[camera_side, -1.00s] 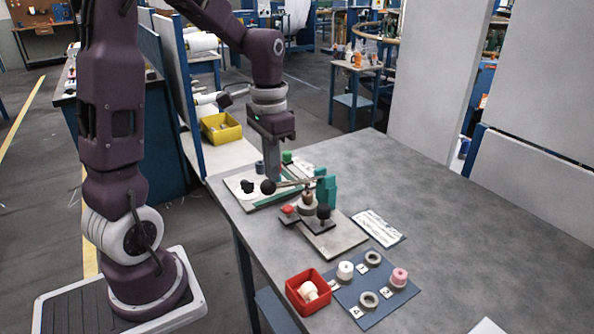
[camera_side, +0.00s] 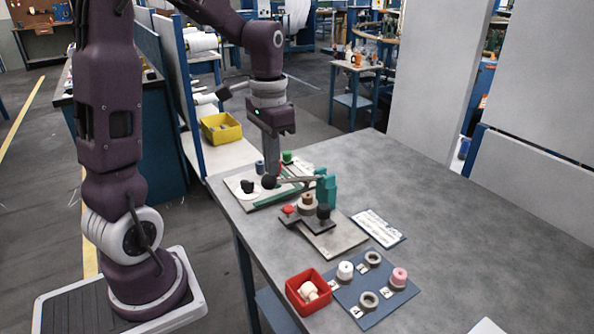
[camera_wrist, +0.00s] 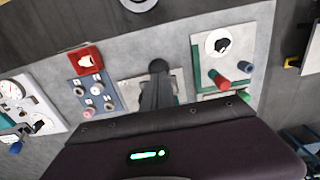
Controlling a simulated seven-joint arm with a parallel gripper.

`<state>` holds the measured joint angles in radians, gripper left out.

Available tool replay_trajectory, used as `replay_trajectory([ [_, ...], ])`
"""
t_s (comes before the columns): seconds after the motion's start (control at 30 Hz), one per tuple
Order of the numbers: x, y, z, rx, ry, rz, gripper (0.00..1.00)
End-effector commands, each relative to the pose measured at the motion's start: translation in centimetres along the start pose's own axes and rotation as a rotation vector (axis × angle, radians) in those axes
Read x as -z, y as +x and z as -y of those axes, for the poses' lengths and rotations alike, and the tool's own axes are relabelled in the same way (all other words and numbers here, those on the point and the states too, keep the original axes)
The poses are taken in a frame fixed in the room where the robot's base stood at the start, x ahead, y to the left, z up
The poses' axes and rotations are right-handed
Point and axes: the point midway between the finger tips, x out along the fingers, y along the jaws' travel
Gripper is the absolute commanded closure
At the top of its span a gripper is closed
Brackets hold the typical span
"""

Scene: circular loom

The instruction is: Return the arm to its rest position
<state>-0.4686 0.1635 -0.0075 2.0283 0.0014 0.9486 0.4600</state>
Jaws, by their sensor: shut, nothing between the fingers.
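My gripper (camera_side: 271,172) is shut and empty in the side view. It points down over the far left part of the grey table, with its tips close to the black knob (camera_side: 268,182) of a lever. I cannot tell from the side view whether they touch it. In the wrist view my gripper's dark fingers (camera_wrist: 158,84) are together, with a black knob (camera_wrist: 158,66) showing just past them. The arm is bent forward over the table.
The grey table (camera_side: 450,220) is clear on the right. A teal block (camera_side: 326,188) stands beside the lever. A red bin (camera_side: 309,291) and a blue mat (camera_side: 375,313) with several spools lie near the front. A yellow bin (camera_side: 221,128) stands behind.

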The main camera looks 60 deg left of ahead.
Motion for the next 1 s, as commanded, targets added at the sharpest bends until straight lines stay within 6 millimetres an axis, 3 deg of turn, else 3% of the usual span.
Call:
replay_trajectory([
  [0.2,0.0,-2.6,0.0,0.0,0.001,0.0,1.0],
  [0.47,0.0,-2.9,0.0,0.0,0.0,0.001,1.0],
  [0.57,-0.5,-3.5,-1.0,0.01,0.005,-0.022,1.0],
  [0.67,-2.7,-5.7,-4.7,0.042,0.012,-0.116,1.0],
  [0.8,-8.2,-7.5,-10.2,0.053,0.013,-0.303,1.0],
  [0.9,-11.4,-7.4,-12.4,0.031,0.01,-0.408,1.0],
  [1.0,-13.2,-7.0,-13.4,0.008,0.005,-0.469,1.0],
])
